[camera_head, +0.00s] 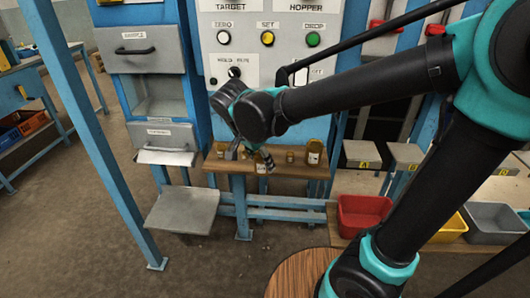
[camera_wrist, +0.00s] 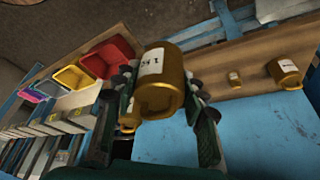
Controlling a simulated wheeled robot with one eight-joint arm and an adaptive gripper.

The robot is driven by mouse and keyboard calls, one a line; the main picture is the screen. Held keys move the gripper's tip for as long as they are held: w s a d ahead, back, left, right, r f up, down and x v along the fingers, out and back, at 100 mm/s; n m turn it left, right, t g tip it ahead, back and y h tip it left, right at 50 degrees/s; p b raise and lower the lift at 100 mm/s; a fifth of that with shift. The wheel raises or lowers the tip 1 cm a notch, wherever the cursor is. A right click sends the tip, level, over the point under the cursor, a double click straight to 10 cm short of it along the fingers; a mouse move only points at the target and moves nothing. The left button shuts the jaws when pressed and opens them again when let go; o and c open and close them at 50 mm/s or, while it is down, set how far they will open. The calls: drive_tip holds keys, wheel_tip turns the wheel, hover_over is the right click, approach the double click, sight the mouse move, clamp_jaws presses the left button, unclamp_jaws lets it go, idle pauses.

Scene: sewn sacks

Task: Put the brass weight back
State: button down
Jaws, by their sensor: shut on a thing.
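My gripper (camera_wrist: 162,88) is shut on a large brass weight (camera_wrist: 161,92) with a white label, one finger on each side of it. In the head view my gripper (camera_head: 252,167) is over the small wooden shelf (camera_head: 300,171), and the held weight (camera_head: 262,167) is partly hidden by the fingers. I cannot tell whether it touches the shelf. A smaller brass weight (camera_wrist: 234,79) and a labelled one (camera_wrist: 285,72) stand on the shelf in the wrist view. A brass part (camera_wrist: 130,119) shows beside the held weight; I cannot tell if it is separate.
A blue-framed panel with ZERO, SET and DROP buttons (camera_head: 267,38) rises behind the shelf. A grey tray (camera_head: 182,210) is at lower left. Red (camera_head: 360,214), yellow (camera_head: 449,229) and grey bins (camera_head: 494,223) stand to the right. A blue post (camera_head: 95,130) is at left.

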drive_tip(key=w, duration=0.5)
drive_tip(key=w+f, duration=0.1)
drive_tip(key=w, duration=0.3)
drive_tip(key=w+f, duration=0.1)
drive_tip(key=w, duration=0.4)
drive_tip(key=shift+w+d, duration=0.3)
drive_tip(key=shift+w, duration=0.05)
drive_tip(key=shift+f, duration=2.2)
drive_tip(key=shift+w+f, duration=0.2)
drive_tip(key=shift+f, duration=0.1)
drive_tip(key=c, duration=0.9)
unclamp_jaws()
drive_tip(key=shift+f, duration=0.15)
drive_tip(key=shift+o, duration=0.2)
